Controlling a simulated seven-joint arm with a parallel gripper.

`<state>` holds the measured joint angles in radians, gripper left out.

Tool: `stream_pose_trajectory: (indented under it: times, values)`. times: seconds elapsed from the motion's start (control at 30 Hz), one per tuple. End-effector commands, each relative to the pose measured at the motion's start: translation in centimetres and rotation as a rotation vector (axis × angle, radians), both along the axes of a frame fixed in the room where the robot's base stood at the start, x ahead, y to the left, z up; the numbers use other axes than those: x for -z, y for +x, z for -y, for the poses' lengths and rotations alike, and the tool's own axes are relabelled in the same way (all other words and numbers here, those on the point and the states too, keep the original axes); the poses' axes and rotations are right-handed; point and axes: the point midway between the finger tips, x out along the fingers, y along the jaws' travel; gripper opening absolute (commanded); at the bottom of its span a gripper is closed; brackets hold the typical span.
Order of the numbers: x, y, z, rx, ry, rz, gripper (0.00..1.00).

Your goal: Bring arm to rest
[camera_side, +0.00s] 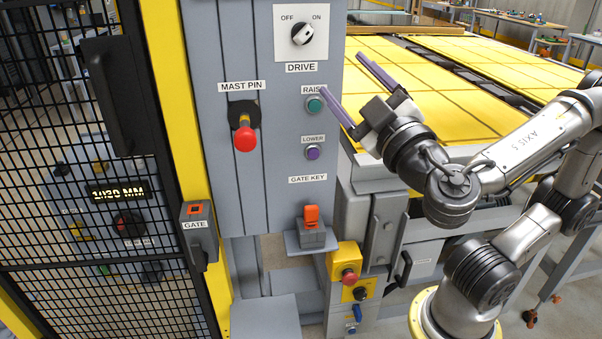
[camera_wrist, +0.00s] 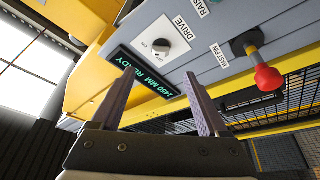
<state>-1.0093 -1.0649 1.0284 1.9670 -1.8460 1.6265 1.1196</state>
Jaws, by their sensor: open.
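My gripper (camera_side: 341,74) is open and empty in the side view, with its two purple-grey fingers spread in front of the grey control column (camera_side: 262,160). The fingertips are near the RAISE button (camera_side: 314,104) in the picture; I see no contact. The wrist view shows the open fingers (camera_wrist: 160,75) with nothing between them. Behind them are a lit display (camera_wrist: 146,70) reading about 1450 MM READY and the DRIVE switch (camera_wrist: 161,46). In the side view, the DRIVE knob (camera_side: 302,34) appears turned toward ON. The red MAST PIN knob (camera_side: 244,138) sits left of the gripper.
The LOWER button (camera_side: 312,152) and an orange gate key (camera_side: 311,216) in its holder are below RAISE. A black mesh gate (camera_side: 80,180) with a GATE lock (camera_side: 199,230) stands left. A red stop button (camera_side: 349,277) is low. Yellow panels (camera_side: 440,80) lie behind the gripper.

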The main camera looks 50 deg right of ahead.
Motion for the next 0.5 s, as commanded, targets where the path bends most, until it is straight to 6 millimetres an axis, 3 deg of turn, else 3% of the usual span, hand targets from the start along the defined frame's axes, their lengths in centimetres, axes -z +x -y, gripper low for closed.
stream_pose_trajectory:
  times: [0.17,0.27,0.4,0.5]
  values:
    - [-0.8,-0.1,3.9,0.143,0.013,0.005,0.78]
    - [-0.3,-1.2,8.5,0.298,0.084,-0.052,0.78]
    - [3.5,-4.1,14.2,0.500,0.234,-0.259,0.78]
    - [7.1,-6.8,16.4,0.593,0.369,-0.438,0.78]
